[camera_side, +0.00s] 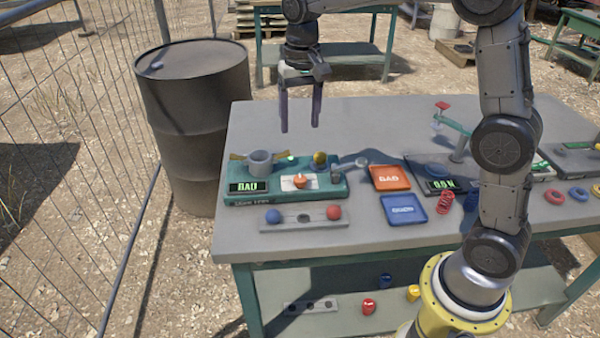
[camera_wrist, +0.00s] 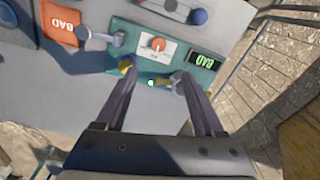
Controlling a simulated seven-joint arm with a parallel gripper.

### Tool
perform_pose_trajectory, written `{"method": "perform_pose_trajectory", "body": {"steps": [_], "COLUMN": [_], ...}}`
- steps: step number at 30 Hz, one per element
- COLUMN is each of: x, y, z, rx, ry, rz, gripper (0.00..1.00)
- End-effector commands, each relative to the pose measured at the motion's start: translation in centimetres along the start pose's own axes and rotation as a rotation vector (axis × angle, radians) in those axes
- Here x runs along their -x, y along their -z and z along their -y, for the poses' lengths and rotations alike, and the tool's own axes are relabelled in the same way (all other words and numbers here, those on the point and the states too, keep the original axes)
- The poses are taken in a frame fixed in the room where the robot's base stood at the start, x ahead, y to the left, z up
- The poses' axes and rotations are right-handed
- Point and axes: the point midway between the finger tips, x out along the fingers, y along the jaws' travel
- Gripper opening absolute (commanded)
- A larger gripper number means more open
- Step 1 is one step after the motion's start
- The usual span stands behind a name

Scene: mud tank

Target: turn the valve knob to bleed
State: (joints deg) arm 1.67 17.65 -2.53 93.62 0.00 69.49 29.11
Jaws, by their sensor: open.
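The valve knob (camera_side: 300,180) is a small orange dial on a white plate, set in the front of a teal unit (camera_side: 285,198). It also shows in the wrist view (camera_wrist: 157,44), beyond my fingertips. The pointer setting and its labels are too small to read. The unit's display (camera_side: 248,187) reads "BAD" in green. A grey cup (camera_side: 260,163) and a yellow knob (camera_side: 320,159) stand at the unit's back, with a lit green lamp (camera_side: 291,158) nearby. My gripper (camera_side: 300,128) is open and empty, pointing down above the unit and apart from the knob.
A grey strip (camera_side: 304,219) with a blue ball and a red ball lies in front of the unit. An orange tray (camera_side: 390,178) and a blue tray (camera_side: 403,210) lie to its right. The tabletop (camera_side: 300,115) behind the unit is clear. A dark barrel (camera_side: 195,100) stands left of the table.

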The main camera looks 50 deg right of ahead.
Motion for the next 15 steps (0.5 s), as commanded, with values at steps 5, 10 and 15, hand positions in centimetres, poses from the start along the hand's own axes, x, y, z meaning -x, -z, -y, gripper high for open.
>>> {"method": "perform_pose_trajectory", "body": {"steps": [5,10,15], "x": [-1.8,-3.9,-7.2], "y": [0.1,-0.1,-0.2], "z": [-0.1,-0.1,-0.2], "rx": [-0.001,-0.001,0.0], "ry": [-0.017,-0.018,-0.018], "rz": [0.03,0.032,0.033], "gripper": [0.7,0.7,0.7]}}
